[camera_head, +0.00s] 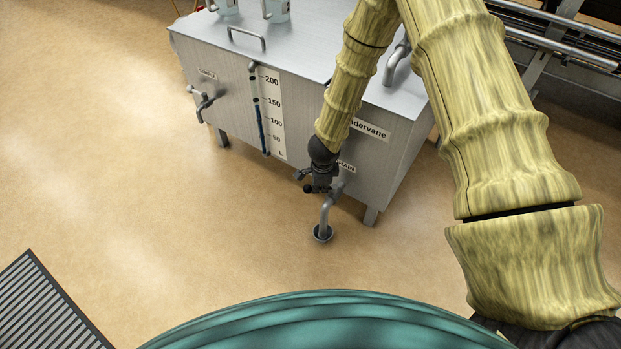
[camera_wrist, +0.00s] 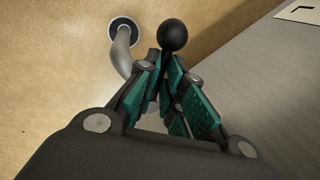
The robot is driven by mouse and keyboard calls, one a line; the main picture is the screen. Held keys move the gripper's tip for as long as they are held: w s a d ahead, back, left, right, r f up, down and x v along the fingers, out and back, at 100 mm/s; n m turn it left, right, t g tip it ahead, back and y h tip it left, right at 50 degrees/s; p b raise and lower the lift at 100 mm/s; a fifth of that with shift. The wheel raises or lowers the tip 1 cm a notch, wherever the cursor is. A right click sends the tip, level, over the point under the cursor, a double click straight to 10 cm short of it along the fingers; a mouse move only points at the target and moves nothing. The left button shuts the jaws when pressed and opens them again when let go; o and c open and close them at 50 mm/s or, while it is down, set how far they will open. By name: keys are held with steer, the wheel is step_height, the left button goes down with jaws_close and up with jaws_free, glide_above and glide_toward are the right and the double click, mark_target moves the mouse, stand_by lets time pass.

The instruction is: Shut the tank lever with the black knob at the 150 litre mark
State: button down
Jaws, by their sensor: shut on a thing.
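The grey metal tank (camera_head: 228,78) has a sight tube (camera_head: 261,130) beside a scale marked from L to 200. The blue column's top looks close to the 150 mark; the exact level is too small to tell. My gripper (camera_head: 316,184) is low at the tank's front, by the drain label. In the wrist view my gripper (camera_wrist: 163,72) is shut on the lever, just behind its round black knob (camera_wrist: 173,34). The knob also shows in the head view (camera_head: 308,188). The fingers hide the lever's stem. A bent outlet pipe (camera_head: 326,212) drops to a floor drain (camera_head: 323,233).
A second valve (camera_head: 203,99) sits on the tank's left side. Metal handles (camera_head: 246,39) and cups stand on the lid. A floor grate (camera_head: 45,305) lies at lower left. The floor in front of the tank is clear. Metal rails (camera_head: 560,45) run behind at right.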

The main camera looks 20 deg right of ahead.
steer(key=w+m+p, duration=0.1)
steer(key=m+p, duration=0.1)
steer(key=p, duration=0.1)
steer(key=d+m+p, duration=0.1)
steer(key=m+p, duration=0.2)
steer(key=w+m+h+p, duration=0.1)
steer(key=m+p, duration=0.1)
steer(key=p, duration=0.1)
steer(key=shift+w+d+g, duration=0.2)
steer(key=shift+w+g, duration=0.15)
steer(key=shift+g, duration=0.05)
steer(key=shift+m, duration=0.3)
steer(key=c, duration=1.5)
jaws_free()
steer(key=shift+f, duration=0.1)
steer(key=r, duration=0.4)
steer(key=s+a+r, duration=0.1)
steer(key=r, duration=0.3)
steer(key=a+r, duration=0.1)
steer(key=r, duration=0.3)
steer(key=shift+s, duration=0.2)
steer(key=shift+d+f, duration=0.1)
steer(key=shift+f, duration=0.05)
